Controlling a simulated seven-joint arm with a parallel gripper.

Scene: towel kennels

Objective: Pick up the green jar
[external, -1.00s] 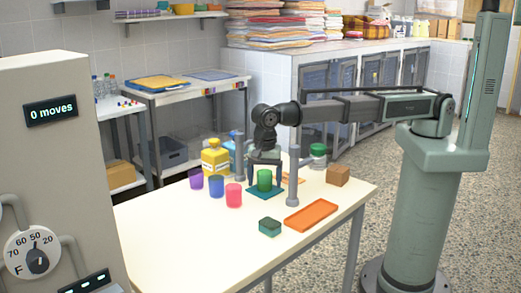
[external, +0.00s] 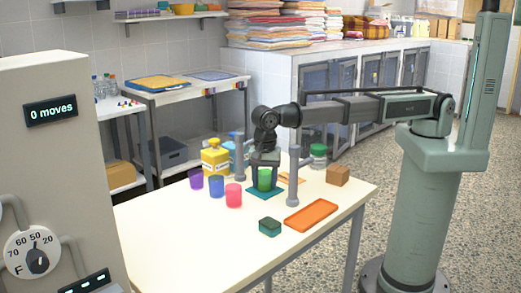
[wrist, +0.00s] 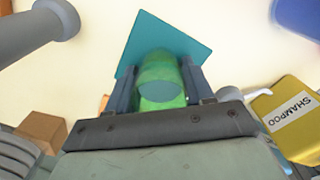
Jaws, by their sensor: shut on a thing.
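The green jar (external: 264,180) is a small translucent green cup shape on a teal square mat (external: 251,193) on the table. My gripper (external: 265,170) is over it, with its fingers closed on the jar's sides. In the wrist view the dark fingers flank the green jar (wrist: 160,98) left and right, with the teal mat (wrist: 165,38) beyond. The jar looks upright and at mat level; whether its base touches the mat cannot be told.
Purple (external: 196,179), blue (external: 217,186) and pink (external: 234,195) cups stand to the left. A yellow shampoo bottle (external: 215,160) is behind. Grey posts (external: 293,180) (external: 240,160) flank the mat. An orange tray (external: 312,216), teal box (external: 270,227) and brown block (external: 338,175) lie nearby.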

